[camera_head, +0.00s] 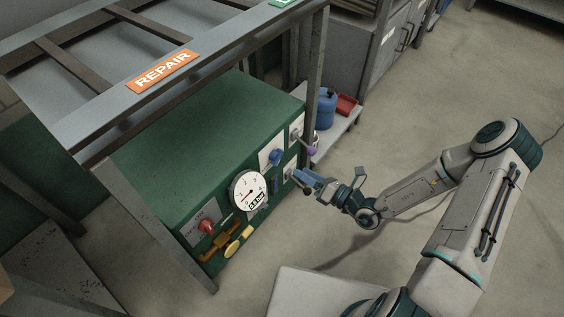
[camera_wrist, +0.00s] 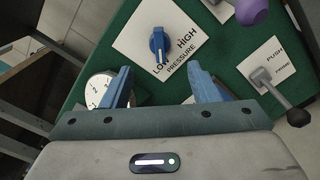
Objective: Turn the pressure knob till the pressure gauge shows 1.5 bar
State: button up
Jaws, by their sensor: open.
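The blue pressure knob (camera_head: 276,157) is on a white plate on the front of a green machine. In the wrist view the knob (camera_wrist: 158,43) lies lengthwise toward the LOW mark, with HIGH to its right. The round white pressure gauge (camera_head: 248,190) is left of and below the knob; its small readout looks like 0.0 bar. The gauge (camera_wrist: 99,91) is partly hidden by my left finger in the wrist view. My gripper (camera_wrist: 163,88) is open and empty, its blue fingers apart from the knob. It also shows in the head view (camera_head: 303,180) before the panel.
A push lever (camera_wrist: 279,96) with a black ball end is right of my fingers. A purple knob (camera_wrist: 250,11) is at the top. A red knob (camera_head: 207,225) and yellow handles are lower left on the panel. A metal frame post (camera_head: 315,70) stands beside the machine.

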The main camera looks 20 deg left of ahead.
aim_at(280, 159)
jog(key=shift+b+x, duration=1.25)
jog(key=shift+x, duration=3.35)
jog(key=c, duration=1)
